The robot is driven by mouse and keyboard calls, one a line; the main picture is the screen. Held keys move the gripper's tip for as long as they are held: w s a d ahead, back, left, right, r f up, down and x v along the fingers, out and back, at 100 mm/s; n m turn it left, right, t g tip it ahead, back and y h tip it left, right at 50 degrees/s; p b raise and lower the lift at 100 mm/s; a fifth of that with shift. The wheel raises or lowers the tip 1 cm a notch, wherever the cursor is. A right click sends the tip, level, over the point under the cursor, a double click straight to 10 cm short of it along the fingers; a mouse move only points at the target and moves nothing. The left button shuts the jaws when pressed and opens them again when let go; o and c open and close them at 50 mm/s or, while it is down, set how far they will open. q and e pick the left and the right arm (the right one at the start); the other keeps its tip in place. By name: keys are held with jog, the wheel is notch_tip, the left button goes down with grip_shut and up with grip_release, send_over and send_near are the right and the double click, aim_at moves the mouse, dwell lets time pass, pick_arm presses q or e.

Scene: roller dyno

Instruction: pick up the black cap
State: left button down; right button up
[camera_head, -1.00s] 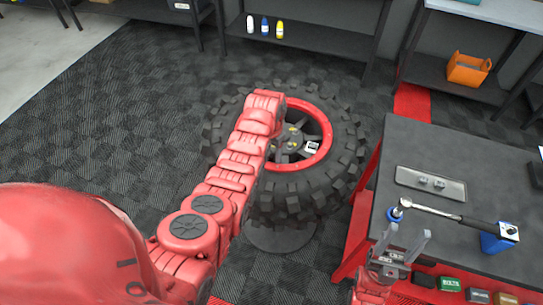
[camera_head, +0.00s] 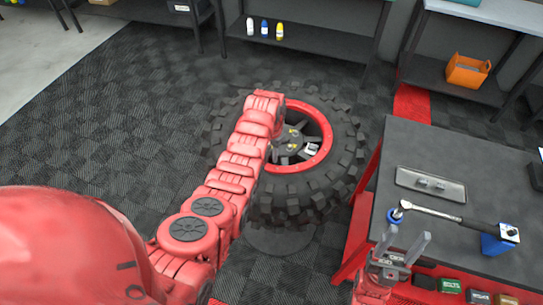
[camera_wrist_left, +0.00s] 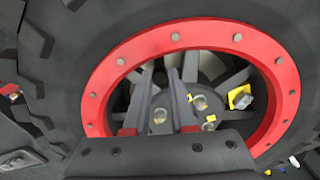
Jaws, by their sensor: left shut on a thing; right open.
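A large black tyre (camera_head: 335,195) with a red rim ring (camera_head: 327,130) lies tilted on the floor mat; its dark spoked hub (camera_head: 284,143) is partly behind my left arm. The left wrist view looks down on the red rim and hub. There my left gripper's fingers (camera_wrist_left: 158,75) reach over the hub, close together, shut on a dark piece I take for the black cap; its outline is hard to make out against the hub. My left gripper is mostly hidden in the head view. My right gripper (camera_head: 404,244) is open and empty at the workbench's front edge.
Bottles (camera_head: 265,28) and an orange bin (camera_head: 467,74) sit on shelves behind.

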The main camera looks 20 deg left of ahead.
pick_arm(q)
jog(key=shift+r+b, duration=0.3)
jog(key=shift+r, duration=0.1)
notch_tip(320, 180, up, 2)
jog(key=shift+r+b, duration=0.15)
jog(key=shift+b, duration=0.6)
jog(key=s+p, duration=0.2)
jog(key=s+a+r+p, duration=0.1)
jog(key=s+p, duration=0.1)
jog(key=p, duration=0.1)
jog(key=s+r+p, duration=0.1)
jog(key=s+p, duration=0.1)
jog(key=p, duration=0.1)
jog(key=shift+s+a, duration=0.3)
jog(key=shift+s, duration=0.1)
jog(key=s+p, duration=0.1)
jog(key=s, duration=0.1)
jog(key=s+a+p, duration=0.1)
jog(key=s+p, duration=0.1)
jog(key=s, duration=0.1)
jog(key=s+p, duration=0.2)
jog(key=shift+s+a+f, duration=0.15)
jog(key=shift+s+a, duration=0.1)
jog(key=shift+a, duration=0.15)
jog(key=shift+s+a+p, duration=0.15)
jog(key=shift+s+p, duration=0.2)
jog(key=shift+s, duration=0.4)
jog(key=shift+r+p, duration=1.55)
jog(key=shift+p, duration=0.05)
